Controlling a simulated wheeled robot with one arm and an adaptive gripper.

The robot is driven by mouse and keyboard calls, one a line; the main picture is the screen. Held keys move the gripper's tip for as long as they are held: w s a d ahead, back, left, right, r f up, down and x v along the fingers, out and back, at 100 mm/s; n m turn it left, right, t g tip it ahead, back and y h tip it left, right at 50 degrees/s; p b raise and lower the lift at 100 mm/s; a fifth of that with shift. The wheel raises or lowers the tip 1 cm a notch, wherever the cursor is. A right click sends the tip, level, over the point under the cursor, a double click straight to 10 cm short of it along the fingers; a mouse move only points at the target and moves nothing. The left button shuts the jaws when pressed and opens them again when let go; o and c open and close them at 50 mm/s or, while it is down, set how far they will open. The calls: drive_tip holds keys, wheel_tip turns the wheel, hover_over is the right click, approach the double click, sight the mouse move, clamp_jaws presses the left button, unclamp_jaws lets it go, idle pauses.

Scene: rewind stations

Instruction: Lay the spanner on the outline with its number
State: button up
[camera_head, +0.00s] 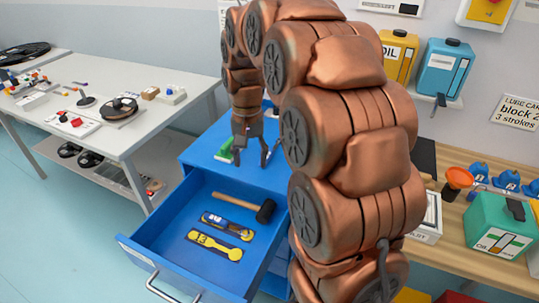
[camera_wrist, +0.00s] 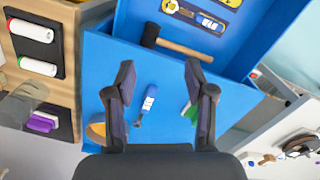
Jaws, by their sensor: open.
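My gripper (camera_wrist: 159,80) is open and empty above the blue cabinet top; it also shows in the head view (camera_head: 252,155). Between its fingers in the wrist view a small tool with a blue handle and white label (camera_wrist: 149,101) lies on the cabinet top, apart from both fingers. I cannot tell whether it is the spanner. The open blue drawer (camera_head: 148,240) holds a yellow spanner-shaped outline (camera_head: 215,245) and a dark marking with blue and yellow parts (camera_head: 228,226). Their numbers are too small to read.
A mallet (camera_head: 243,206) with a wooden handle lies in the drawer behind the outlines. A green item (camera_wrist: 189,111) lies on the cabinet top by the right finger. A white table (camera_head: 140,130) stands left; a wooden bench (camera_head: 470,235) stands right.

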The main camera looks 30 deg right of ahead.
sight(269, 152)
drive_tip(key=w+d+f+m, duration=0.1)
drive_tip(key=w+d, duration=0.2)
drive_tip(key=d, duration=0.1)
drive_tip(key=w+d+f+m, duration=0.1)
drive_tip(key=w+d+m, duration=0.1)
drive_tip(key=w+d, duration=0.2)
drive_tip(key=w+d+f+m, duration=0.1)
drive_tip(key=w+d+f, duration=0.1)
drive_tip(key=d, duration=0.3)
drive_tip(key=shift+w+m+t, duration=0.3)
drive_tip(key=shift+w, duration=0.55)
drive_tip(key=shift+w+d+f+p, duration=0.15)
drive_tip(key=shift+f+p, duration=0.7)
drive_tip(key=shift+f, duration=1.1)
drive_tip(key=shift+w+d+f+p, duration=0.15)
drive_tip(key=shift+f+p, duration=0.65)
drive_tip(key=shift+f, duration=1.1)
clamp_jaws()
